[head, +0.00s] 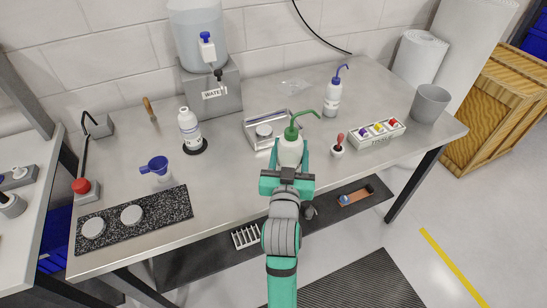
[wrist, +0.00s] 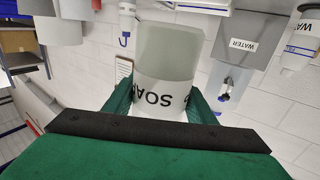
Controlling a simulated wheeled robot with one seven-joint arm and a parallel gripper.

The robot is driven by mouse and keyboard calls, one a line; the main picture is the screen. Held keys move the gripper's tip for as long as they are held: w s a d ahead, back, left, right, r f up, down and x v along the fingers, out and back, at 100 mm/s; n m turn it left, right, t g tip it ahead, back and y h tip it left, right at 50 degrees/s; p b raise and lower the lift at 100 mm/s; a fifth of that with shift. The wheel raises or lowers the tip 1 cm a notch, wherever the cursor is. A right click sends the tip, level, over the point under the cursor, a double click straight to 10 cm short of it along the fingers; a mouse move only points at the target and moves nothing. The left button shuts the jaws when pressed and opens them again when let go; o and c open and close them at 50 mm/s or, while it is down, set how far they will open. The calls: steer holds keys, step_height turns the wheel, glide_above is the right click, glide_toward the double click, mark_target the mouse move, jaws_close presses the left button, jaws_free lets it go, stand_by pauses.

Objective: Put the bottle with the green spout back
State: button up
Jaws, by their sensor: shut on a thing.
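The white bottle with the green spout (head: 290,150) is between the fingers of my gripper (head: 288,168), at the front middle of the table. My gripper is shut on it. In the wrist view the picture is upside down and the bottle (wrist: 168,60) shows a label reading "SOA…", the rest hidden; green fingers flank it. The bottle looks upright. I cannot tell its height above the table. A bottle with a blue spout (head: 332,96) stands farther back and right.
A metal tray (head: 252,140) holding a round white piece lies just behind and left of the bottle. A red-bulb dropper (head: 338,147) and a rack of coloured caps (head: 377,132) are to the right. A white bottle (head: 188,127), blue funnel (head: 156,166) and water dispenser (head: 212,88) are to the left.

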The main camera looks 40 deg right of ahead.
steer(key=shift+w+d+f, duration=0.25)
steer(key=shift+w+f, duration=1.15)
steer(key=shift+f, duration=0.35)
steer(key=shift+w+d+f, duration=0.3)
steer(key=shift+w+f, duration=1.05)
steer(key=shift+f, duration=0.4)
steer(key=shift+w+d+f, duration=0.25)
steer(key=shift+w+f, duration=1.15)
steer(key=shift+f, duration=0.35)
steer(key=shift+f, duration=0.1)
steer(key=o, duration=0.7)
steer(key=shift+c, duration=0.2)
steer(key=v, duration=1.2)
steer(key=shift+d, duration=0.1)
